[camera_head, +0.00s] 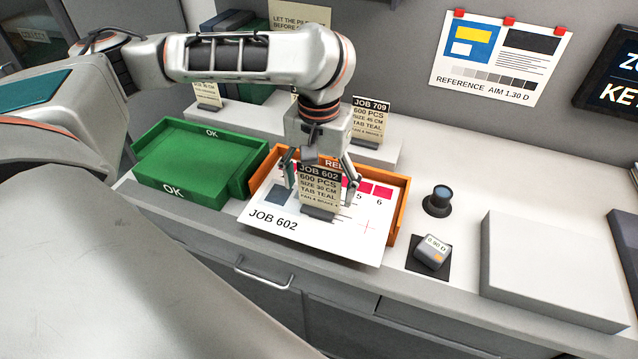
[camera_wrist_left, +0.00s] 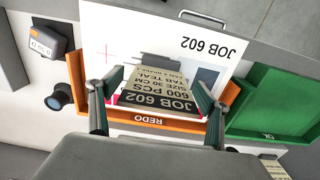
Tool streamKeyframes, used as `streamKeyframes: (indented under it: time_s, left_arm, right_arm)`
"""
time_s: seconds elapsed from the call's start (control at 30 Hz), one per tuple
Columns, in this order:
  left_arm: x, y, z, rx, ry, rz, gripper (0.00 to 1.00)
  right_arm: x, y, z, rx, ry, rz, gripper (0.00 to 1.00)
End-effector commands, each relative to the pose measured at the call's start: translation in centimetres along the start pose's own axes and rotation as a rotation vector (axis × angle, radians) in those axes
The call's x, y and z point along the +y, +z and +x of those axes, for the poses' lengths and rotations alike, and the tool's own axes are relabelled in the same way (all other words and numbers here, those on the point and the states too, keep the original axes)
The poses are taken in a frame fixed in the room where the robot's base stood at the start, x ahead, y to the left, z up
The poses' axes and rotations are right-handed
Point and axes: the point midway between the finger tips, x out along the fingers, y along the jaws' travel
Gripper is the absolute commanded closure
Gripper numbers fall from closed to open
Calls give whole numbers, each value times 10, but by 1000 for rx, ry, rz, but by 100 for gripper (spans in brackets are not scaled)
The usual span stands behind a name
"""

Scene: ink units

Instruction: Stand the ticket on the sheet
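The JOB 602 ticket (camera_head: 319,188), a buff card with a dark header and a dark foot, is upright on the white JOB 602 sheet (camera_head: 340,246). It also shows in the left wrist view (camera_wrist_left: 157,90), with the sheet (camera_wrist_left: 215,28) behind it. My left gripper (camera_head: 318,182) points down over the ticket. Its fingers are wide apart, one beside each side edge, and appear clear of the card; the wrist view shows the same fingers (camera_wrist_left: 157,85). The ticket hides part of the sheet's printed patches. My right gripper is not in view.
The sheet lies over the orange REDO tray (camera_head: 397,190). Green OK trays (camera_head: 190,170) stand to its left. A dark cylinder (camera_head: 437,201), a grey meter (camera_head: 432,250) and a pale block (camera_head: 550,265) are to the right. Another ticket, JOB 709 (camera_head: 370,120), stands on the ledge behind.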

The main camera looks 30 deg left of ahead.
Motion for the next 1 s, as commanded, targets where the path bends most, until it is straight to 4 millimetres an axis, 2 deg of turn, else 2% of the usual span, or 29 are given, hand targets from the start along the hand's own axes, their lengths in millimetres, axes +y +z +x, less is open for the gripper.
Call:
streamKeyframes:
  time_s: [0.17,0.33,0.8,1.0]
  left_arm:
    - [0,0,-1,0,0,-1,23]
    - [0,-1,-12,3,1,0,23]
    - [0,-1,-88,5,0,-1,23]
    - [0,-1,-112,3,0,0,23]
  right_arm:
    - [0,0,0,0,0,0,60]
    - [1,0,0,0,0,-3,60]
    - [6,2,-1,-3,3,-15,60]
    - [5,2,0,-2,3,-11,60]
